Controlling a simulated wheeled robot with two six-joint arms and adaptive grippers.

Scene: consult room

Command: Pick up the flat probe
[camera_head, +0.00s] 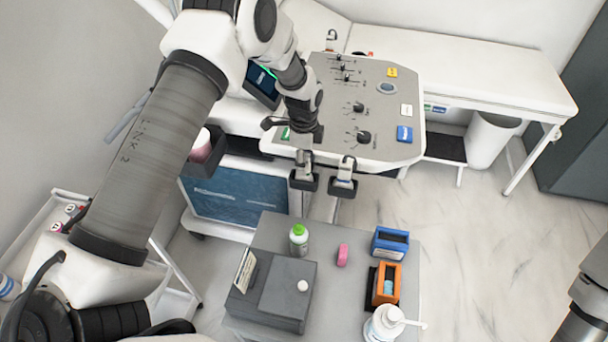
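Two probes hang in black holders on the front edge of the ultrasound machine's grey panel (385,88): a left one (306,160) and a right one (346,168). I cannot tell which of them is the flat one. Another probe-like item (331,36) stands at the panel's far left corner. My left gripper (293,131) is over the panel's near left part, just above and behind the left probe in the picture. Its dark fingers look spread, with nothing visible between them. My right arm shows at the lower right edge; its gripper is out of view.
An exam bed (470,72) stands behind. Floor at right is clear.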

